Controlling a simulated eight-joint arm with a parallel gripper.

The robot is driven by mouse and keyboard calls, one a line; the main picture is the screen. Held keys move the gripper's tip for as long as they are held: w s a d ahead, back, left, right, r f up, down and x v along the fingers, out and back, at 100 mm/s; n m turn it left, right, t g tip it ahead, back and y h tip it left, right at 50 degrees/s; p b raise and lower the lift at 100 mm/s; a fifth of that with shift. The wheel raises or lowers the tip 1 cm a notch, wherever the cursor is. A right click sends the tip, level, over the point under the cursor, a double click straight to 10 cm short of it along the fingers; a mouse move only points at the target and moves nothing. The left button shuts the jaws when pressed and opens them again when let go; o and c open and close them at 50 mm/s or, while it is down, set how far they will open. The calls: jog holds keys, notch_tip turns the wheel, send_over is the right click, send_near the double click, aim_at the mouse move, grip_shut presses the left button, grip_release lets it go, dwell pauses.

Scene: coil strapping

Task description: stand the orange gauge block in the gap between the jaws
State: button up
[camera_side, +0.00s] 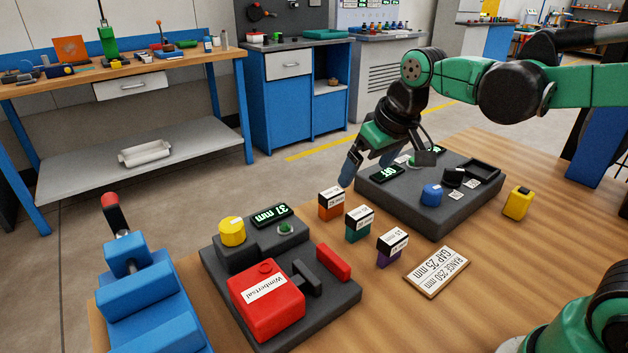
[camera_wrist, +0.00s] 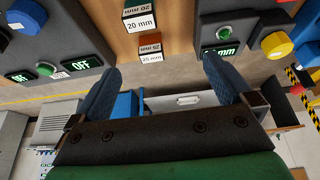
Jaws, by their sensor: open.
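The orange gauge block (camera_side: 330,209) stands upright on the wooden table in the side view, with a white label on its upper part. In the wrist view it (camera_wrist: 150,42) shows a label reading 25 mm. My gripper (camera_side: 366,170) is open and empty, above and beyond the block in the side view. In the wrist view the block lies ahead, between the directions of my two fingertips (camera_wrist: 160,68), untouched. The fixture (camera_side: 336,303) has a dark jaw piece (camera_side: 306,277) and a red bar (camera_side: 333,262), with a narrow gap between them. Its display (camera_side: 271,216) reads 37 mm.
A green block (camera_side: 358,230) and a purple block (camera_side: 389,254) stand near the orange one. A sign (camera_side: 437,271) reads GAP 25 mm. A grey control box (camera_side: 428,213) with a blue knob stands behind; a yellow block (camera_side: 517,203) is right. A blue vise (camera_side: 140,290) is left.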

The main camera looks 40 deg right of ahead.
jog(key=g, duration=0.2)
send_near(332, 192)
jog(key=s+a, duration=0.2)
jog(key=w+f+g, duration=0.1)
jog(key=f, duration=0.1)
jog(key=w+d+f, duration=0.1)
jog(key=f, duration=0.1)
jog(key=w+d+f+g, duration=0.1)
jog(key=w+f, duration=0.1)
jog(key=shift+f+g, duration=0.3)
jog(key=shift+f, duration=3)
jog(key=c, duration=1.5)
jog(key=shift+w+r, duration=0.1)
notch_tip(332, 192, up, 19)
jog(key=s+a+f+m, duration=0.3)
jog(key=s+a+m, duration=0.3)
jog(key=m, duration=0.3)
jog(key=s+a+f+m, duration=0.4)
jog(key=s+a+m, duration=0.3)
jog(key=m, duration=0.2)
jog(key=shift+a, duration=0.25)
